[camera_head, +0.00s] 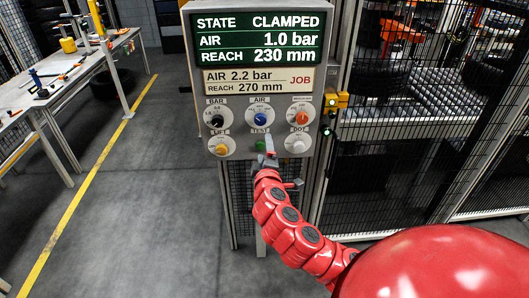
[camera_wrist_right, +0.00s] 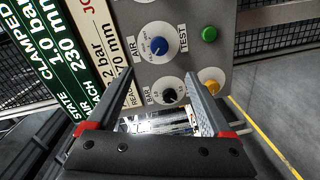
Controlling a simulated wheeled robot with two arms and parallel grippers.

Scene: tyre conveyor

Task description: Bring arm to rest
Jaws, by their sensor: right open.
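The control panel (camera_head: 241,129) stands ahead. Its screen (camera_head: 257,38) reads STATE CLAMPED, AIR 1.0 bar, REACH 230 mm. The job plate (camera_head: 257,81) below reads AIR 2.2 bar, REACH 270 mm. My right gripper (camera_head: 268,158) is in front of the panel's lower middle, by the green TEST button (camera_head: 260,146), partly covering it. In the right wrist view the gripper (camera_wrist_right: 152,82) is open, with nothing between its fingers. That view also shows the green button (camera_wrist_right: 209,34), blue AIR knob (camera_wrist_right: 159,46), black BAR knob (camera_wrist_right: 170,96) and yellow knob (camera_wrist_right: 211,86). My left gripper is out of view.
A workbench (camera_head: 62,85) with tools is at left. The floor (camera_head: 150,190) between is clear.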

